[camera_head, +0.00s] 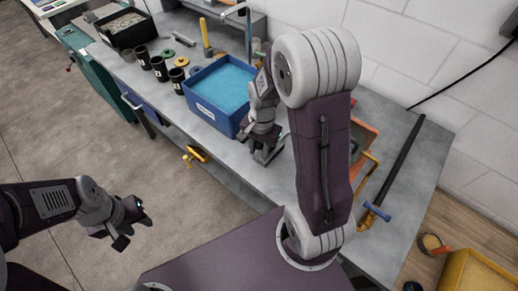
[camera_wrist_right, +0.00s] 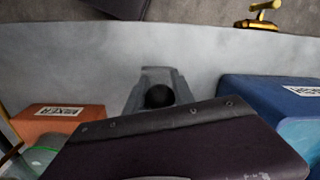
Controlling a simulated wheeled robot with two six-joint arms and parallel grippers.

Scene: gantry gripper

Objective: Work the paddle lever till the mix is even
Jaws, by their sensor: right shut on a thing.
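The orange mixer (camera_wrist_right: 58,118), with a MIXER label, is at the left of the right wrist view. In the head view an orange edge (camera_head: 366,132) shows behind my right arm. A round black knob (camera_wrist_right: 158,96), which looks like the paddle lever's end, sits between the grey fingers of my right gripper (camera_wrist_right: 157,84). The gripper is shut on it. In the head view my right gripper (camera_head: 262,148) is low over the bench beside the blue bin. The lever's shaft and the mix cannot be made out clearly. My left gripper (camera_head: 127,226) is open and empty, off the bench.
A blue bin (camera_head: 208,106) with blue contents stands left of my right gripper. Several black cups (camera_head: 160,68) and a black tray (camera_head: 128,49) stand further left on the grey bench (camera_head: 415,190). A long black bar (camera_head: 398,168) and a blue-handled clamp (camera_head: 377,211) are at the right.

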